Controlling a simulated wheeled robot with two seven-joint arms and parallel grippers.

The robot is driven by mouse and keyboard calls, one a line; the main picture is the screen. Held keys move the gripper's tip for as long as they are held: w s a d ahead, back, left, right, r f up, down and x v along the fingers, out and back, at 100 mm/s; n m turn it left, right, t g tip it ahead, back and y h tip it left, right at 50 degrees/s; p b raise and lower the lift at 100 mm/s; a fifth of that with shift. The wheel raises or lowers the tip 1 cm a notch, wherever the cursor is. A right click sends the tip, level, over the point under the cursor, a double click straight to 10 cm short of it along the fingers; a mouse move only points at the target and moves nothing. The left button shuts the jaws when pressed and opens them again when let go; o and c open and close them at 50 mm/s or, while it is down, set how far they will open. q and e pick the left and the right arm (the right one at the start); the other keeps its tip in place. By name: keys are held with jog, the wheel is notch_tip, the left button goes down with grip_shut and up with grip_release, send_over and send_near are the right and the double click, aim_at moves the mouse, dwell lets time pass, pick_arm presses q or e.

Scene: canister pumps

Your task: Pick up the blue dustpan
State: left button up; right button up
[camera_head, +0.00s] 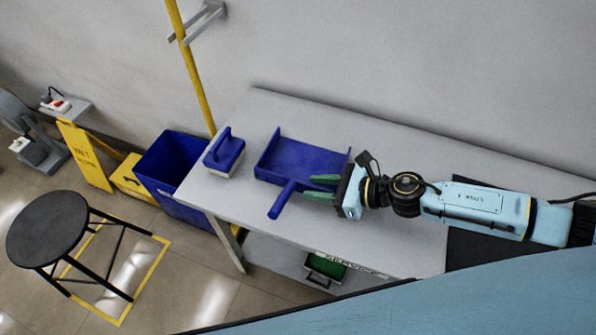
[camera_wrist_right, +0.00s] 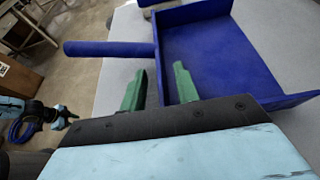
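The blue dustpan (camera_head: 301,160) lies on the grey table, its short round handle (camera_head: 281,200) pointing toward the table's front edge. My right gripper (camera_head: 317,188) comes in from the right, with its green fingers apart beside the dustpan. I cannot tell whether a finger touches the pan.
A blue brush (camera_head: 225,155) sits on the table (camera_head: 240,195) left of the dustpan. A blue bin (camera_head: 170,165) stands by the table's left end, near a yellow pole (camera_head: 190,65). A black stool (camera_head: 48,228) is on the floor. A lower shelf holds a green item (camera_head: 326,266).

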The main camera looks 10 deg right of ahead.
jog(key=shift+x, duration=0.9)
jog(key=shift+c, duration=0.3)
grip_shut()
